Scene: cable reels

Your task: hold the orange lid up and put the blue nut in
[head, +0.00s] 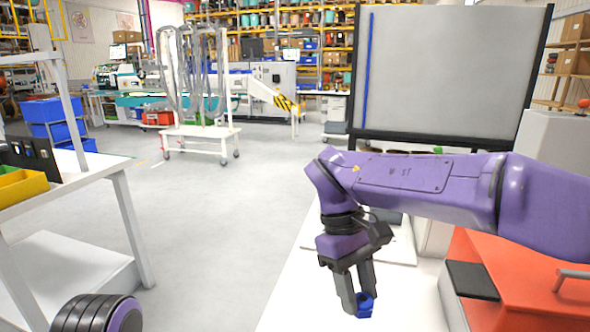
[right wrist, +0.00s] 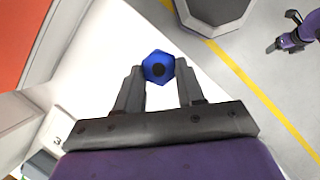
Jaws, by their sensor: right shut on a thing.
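My right gripper (head: 361,298) is shut on the blue nut (head: 365,305) and holds it at its fingertips over the white table. In the right wrist view, the blue hexagonal nut (right wrist: 158,67) with a dark centre sits between the two fingertips. The orange lid (head: 510,262) is at the right edge in the head view, with a grey handle and a black pad. It lies to the right of my right gripper, and part is cut off. Orange also shows at the top left of the right wrist view (right wrist: 18,38). A small purple arm with a black gripper (right wrist: 284,32) shows there at far right, seemingly my left.
The white tabletop (head: 310,305) around the nut is mostly clear. A white side table (head: 75,180) with a yellow bin (head: 22,186) stands at left. A grey board (head: 450,75) in a black frame stands behind. Open floor (head: 230,210) lies between.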

